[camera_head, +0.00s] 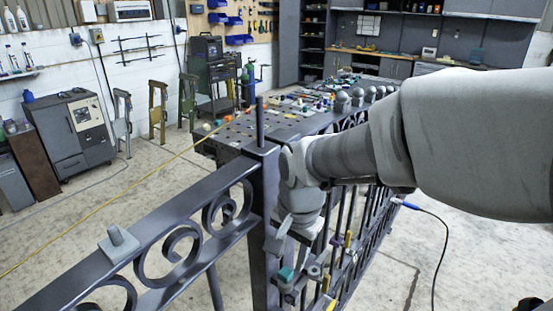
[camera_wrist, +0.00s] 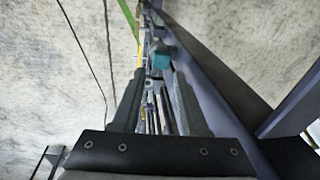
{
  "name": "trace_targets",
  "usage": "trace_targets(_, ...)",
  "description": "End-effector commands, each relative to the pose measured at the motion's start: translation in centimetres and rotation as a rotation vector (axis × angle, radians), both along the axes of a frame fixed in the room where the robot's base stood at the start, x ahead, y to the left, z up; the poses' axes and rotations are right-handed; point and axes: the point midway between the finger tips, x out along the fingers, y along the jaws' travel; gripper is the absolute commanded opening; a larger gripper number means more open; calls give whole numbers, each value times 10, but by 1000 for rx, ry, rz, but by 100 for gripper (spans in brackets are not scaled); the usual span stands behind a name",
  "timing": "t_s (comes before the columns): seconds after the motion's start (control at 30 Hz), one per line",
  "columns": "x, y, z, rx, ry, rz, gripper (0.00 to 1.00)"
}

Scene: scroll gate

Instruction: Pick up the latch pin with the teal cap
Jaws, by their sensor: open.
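The teal cap of the latch pin (camera_head: 286,274) shows low on the dark metal gate, just below my gripper (camera_head: 293,230). In the wrist view the teal cap (camera_wrist: 161,59) appears just beyond the fingertips, near the line between them. My gripper (camera_wrist: 159,78) is open, with its two fingers apart and nothing seen held between them. The fingers do not appear to touch the cap. The pin's shaft below the cap cannot be made out.
A gate post (camera_head: 265,190) stands close to the left of my gripper. A scrollwork panel (camera_head: 150,250) runs to the lower left. A cluttered workbench (camera_head: 237,132) lies behind the gate. Yellow-tipped parts (camera_head: 348,240) show near the gripper. Open floor (camera_head: 150,190) lies left.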

Motion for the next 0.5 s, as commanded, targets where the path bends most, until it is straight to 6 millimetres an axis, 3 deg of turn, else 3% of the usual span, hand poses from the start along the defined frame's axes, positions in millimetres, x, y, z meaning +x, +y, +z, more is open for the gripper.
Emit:
trace_targets(0.3,5,5,-42,-2,5,1,43)
trace_targets(0.5,7,6,-50,0,1,1,43)
